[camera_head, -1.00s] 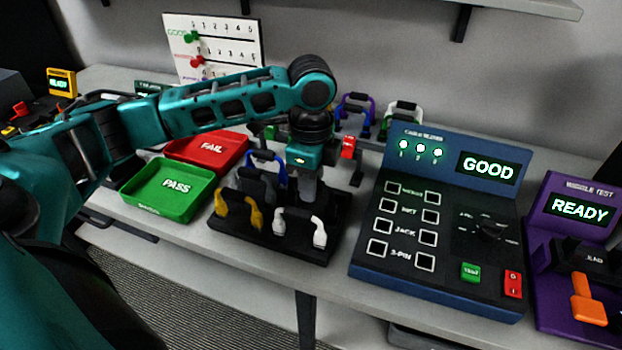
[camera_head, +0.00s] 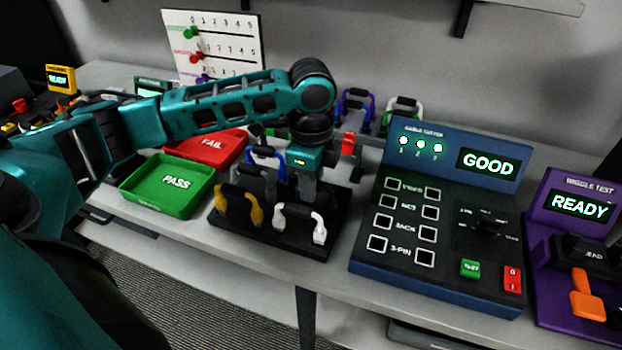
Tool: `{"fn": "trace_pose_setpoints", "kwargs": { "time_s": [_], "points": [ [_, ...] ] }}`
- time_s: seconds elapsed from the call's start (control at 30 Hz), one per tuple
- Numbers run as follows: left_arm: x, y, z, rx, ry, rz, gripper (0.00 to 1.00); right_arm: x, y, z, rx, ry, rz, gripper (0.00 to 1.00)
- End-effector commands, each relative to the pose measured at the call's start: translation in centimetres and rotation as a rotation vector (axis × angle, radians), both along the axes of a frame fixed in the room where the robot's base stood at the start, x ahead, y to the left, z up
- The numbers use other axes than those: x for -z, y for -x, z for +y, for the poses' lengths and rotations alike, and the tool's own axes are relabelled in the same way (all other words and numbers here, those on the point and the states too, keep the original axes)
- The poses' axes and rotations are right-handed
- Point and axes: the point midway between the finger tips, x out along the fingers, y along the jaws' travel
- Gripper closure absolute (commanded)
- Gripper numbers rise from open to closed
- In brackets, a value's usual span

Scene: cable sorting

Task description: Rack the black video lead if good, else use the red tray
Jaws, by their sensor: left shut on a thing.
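My left gripper (camera_head: 304,190) is over the right back part of the black rack (camera_head: 285,246), pointing down. It is shut on the black video lead, which is mostly hidden by the gripper and hard to tell from the dark rack. Yellow, white, blue and grey leads stand in the rack beside it. The red tray (camera_head: 187,152), marked FAIL, sits behind and left of the rack, partly behind my left arm. The blue cable tester (camera_head: 372,258) reads GOOD with three lit lamps. My right gripper is out of view.
A green PASS tray (camera_head: 140,203) lies left of the rack. Purple and green-white leads (camera_head: 400,112) stand behind. A purple wiggle tester (camera_head: 560,275), reading READY, is at the far right. A board with pegs (camera_head: 215,48) stands at the back.

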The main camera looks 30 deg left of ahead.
Motion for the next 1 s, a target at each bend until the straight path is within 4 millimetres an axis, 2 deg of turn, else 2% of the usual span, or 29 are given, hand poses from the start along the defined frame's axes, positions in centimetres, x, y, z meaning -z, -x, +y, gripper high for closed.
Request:
{"fn": "trace_pose_setpoints", "kwargs": {
  "time_s": [0.9, 0.93, 1.0],
  "points": [
    [0.34, 0.0, 0.02, 0.0, 0.0, -0.001, 1.0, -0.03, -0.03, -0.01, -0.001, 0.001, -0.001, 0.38],
    [0.34, 0.0, 0.02, 0.0, 0.0, -0.001, 0.74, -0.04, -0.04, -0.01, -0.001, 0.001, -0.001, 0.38],
    [0.34, 0.0, 0.02, 0.0, 0.0, -0.001, 0.67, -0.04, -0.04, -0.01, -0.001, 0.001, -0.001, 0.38]
  ]
}}
